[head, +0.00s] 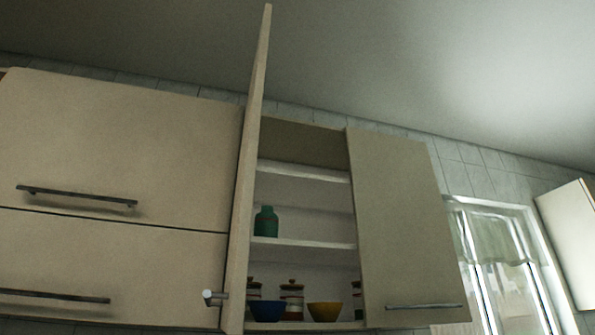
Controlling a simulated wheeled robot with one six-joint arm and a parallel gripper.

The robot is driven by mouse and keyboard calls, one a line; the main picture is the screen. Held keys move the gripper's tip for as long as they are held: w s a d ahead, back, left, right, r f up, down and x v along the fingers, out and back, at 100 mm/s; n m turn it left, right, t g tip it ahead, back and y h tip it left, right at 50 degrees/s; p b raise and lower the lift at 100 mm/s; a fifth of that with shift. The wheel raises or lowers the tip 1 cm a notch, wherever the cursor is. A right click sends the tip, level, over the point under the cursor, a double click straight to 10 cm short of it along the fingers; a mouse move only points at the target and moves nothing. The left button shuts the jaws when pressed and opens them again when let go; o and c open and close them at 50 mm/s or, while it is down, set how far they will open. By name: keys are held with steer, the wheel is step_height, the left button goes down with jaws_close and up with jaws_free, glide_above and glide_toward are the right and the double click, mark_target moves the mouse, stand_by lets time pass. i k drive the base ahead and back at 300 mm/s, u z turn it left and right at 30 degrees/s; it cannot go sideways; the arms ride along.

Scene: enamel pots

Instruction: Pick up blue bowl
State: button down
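The blue bowl (267,311) stands upright on the bottom shelf of an open wall cabinet, near the left side of the opening. My gripper is not in view.
The cabinet's open door (250,180) juts out just left of the blue bowl, with its handle (214,295) low down. A closed door (405,230) is on the right. A green jar (265,221) sits on the middle shelf (310,244). Closed cabinets (110,150) fill the left.

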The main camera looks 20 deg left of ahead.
mark_target(262, 311)
steer(key=z, duration=0.4)
steer(key=k, duration=0.7)
steer(key=u, duration=1.65)
steer(key=k, duration=1.3)
steer(key=z, duration=0.65)
steer(key=i, duration=0.65)
steer(key=z, duration=0.55)
steer(key=i, duration=0.7)
steer(key=u, duration=0.75)
steer(key=i, duration=0.5)
steer(key=u, duration=0.45)
